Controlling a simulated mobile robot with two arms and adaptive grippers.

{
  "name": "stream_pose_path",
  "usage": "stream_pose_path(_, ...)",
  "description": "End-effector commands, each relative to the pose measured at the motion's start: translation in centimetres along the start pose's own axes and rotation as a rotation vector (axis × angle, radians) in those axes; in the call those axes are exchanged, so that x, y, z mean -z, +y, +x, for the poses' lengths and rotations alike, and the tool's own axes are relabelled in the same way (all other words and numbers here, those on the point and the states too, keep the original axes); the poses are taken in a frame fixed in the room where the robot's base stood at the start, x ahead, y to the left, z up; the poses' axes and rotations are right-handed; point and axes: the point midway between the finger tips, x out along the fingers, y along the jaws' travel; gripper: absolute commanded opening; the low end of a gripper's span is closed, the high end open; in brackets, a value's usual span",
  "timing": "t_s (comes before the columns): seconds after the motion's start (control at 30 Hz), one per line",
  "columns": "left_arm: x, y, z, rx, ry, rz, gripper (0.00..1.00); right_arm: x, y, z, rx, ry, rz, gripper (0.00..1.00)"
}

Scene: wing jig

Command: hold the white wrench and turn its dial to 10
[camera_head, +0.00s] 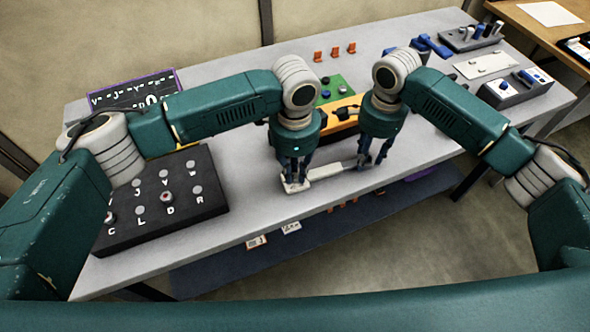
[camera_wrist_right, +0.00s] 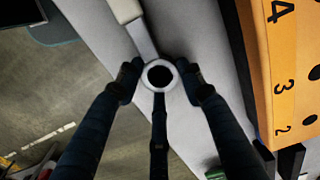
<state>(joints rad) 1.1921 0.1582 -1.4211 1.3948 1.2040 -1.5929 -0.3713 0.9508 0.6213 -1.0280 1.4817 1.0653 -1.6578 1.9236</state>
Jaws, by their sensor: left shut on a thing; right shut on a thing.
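The white wrench (camera_head: 327,172) lies near the table's front edge in the head view, its length running left to right. My left gripper (camera_head: 293,183) is shut on its left end, a wider white block. My right gripper (camera_head: 367,163) is shut on its right end. In the right wrist view, the fingers of my right gripper (camera_wrist_right: 161,82) close on both sides of a round white end with a dark centre, the dial (camera_wrist_right: 160,65). The wrench's shaft (camera_wrist_right: 142,38) runs up from it. The dial's number cannot be read.
A black lettered board (camera_head: 160,225) lies on the table at the left, a small dark screen (camera_head: 133,90) behind it. An orange numbered block (camera_head: 343,121) stands just behind the wrench. Blue tools and grey blocks (camera_head: 514,90) fill the back right.

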Motion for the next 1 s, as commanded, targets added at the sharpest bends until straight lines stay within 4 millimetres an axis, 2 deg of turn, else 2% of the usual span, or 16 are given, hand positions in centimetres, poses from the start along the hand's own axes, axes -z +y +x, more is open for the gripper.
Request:
stream_pose_path(0.27, 0.04, 0.02, -0.03, 0.001, -0.004, 0.199, 0.00, 0.03, -0.04, -0.06, 0.001, 0.001, 0.000, 0.00)
stream_pose_path(0.57, 0.02, 0.02, -0.05, 0.001, -0.005, 0.216, 0.00, 0.05, -0.03, -0.05, 0.001, 0.001, 0.000, 0.00)
stream_pose_path(0.6, 0.02, 0.02, -0.05, 0.001, -0.005, 0.216, 0.22, 0.05, -0.03, -0.05, 0.001, 0.001, 0.000, 0.00)
stream_pose_path(0.63, 0.02, 0.02, -0.05, 0.001, -0.005, 0.216, 0.25, 0.05, -0.03, -0.05, 0.001, 0.001, 0.000, 0.00)
stream_pose_path(1.0, 0.04, -0.05, -0.55, 0.003, -0.004, 0.214, 0.25, 0.01, -0.05, -0.08, 0.001, 0.000, 0.000, 0.00)
